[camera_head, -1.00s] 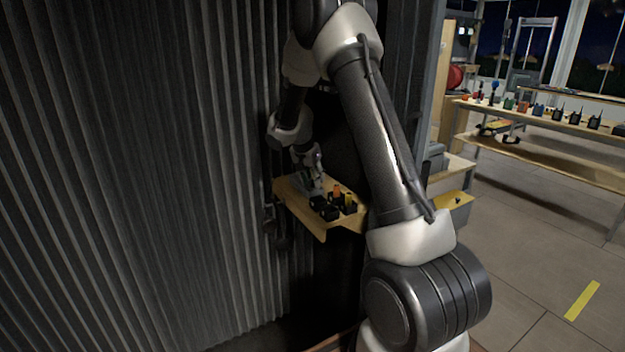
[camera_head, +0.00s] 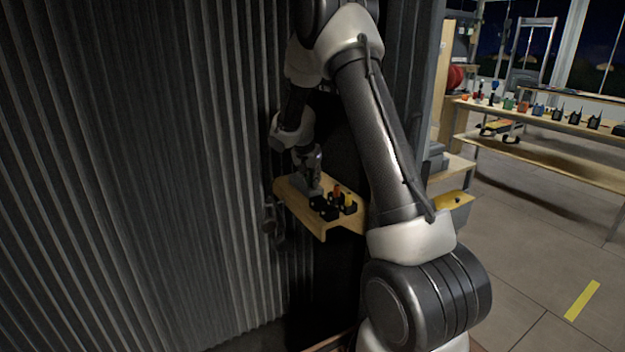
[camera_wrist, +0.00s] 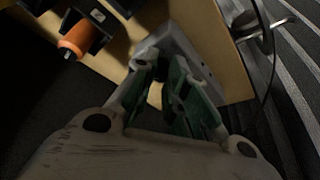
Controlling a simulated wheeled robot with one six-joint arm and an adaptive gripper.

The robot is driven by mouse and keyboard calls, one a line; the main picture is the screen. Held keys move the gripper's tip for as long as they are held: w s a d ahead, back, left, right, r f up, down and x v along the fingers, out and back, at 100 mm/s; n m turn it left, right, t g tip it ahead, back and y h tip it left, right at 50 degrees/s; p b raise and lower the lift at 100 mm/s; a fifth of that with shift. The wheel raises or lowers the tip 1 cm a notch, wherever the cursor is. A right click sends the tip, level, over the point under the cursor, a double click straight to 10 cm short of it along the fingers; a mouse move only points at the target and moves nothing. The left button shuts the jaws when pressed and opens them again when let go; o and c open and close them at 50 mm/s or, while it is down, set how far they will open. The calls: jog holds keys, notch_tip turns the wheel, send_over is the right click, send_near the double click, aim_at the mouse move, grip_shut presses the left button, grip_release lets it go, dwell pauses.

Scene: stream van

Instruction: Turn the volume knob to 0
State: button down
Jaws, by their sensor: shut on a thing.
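My gripper (camera_head: 309,180) reaches down over the left end of a small wooden shelf. In the wrist view my gripper (camera_wrist: 175,80) has its two green-padded fingers drawn in, with their tips at a pale grey box (camera_wrist: 205,66) on the shelf. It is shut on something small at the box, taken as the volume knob. The knob itself is hidden between the fingers, so its pointer and any scale cannot be read. The fingers also cover part of the box.
The wooden shelf (camera_head: 328,225) also holds black holders with an orange-handled tool (camera_wrist: 78,38) close to the left of my gripper. A corrugated dark wall (camera_head: 180,170) is at the left. Cables hang at the shelf's edge. A bench with several devices stands far right.

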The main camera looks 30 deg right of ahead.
jog(key=n+t, duration=0.1)
jog(key=n, duration=0.2)
jog(key=shift+d+n+y, duration=0.1)
jog(key=shift+n+y, duration=0.3)
jog(key=n+y, duration=0.1)
jog(key=n, duration=0.2)
jog(key=shift+n+t, duration=0.4)
jog(key=n+y, duration=0.1)
jog(key=n, duration=0.2)
jog(key=shift+d+y, duration=0.2)
jog(key=shift+y, duration=0.2)
jog(key=shift+n+y, duration=0.7)
jog(key=shift+n, duration=1.4)
jog(key=shift+s, duration=0.1)
jog(key=c, duration=1.4)
grip_release()
jog(key=shift+c, duration=0.2)
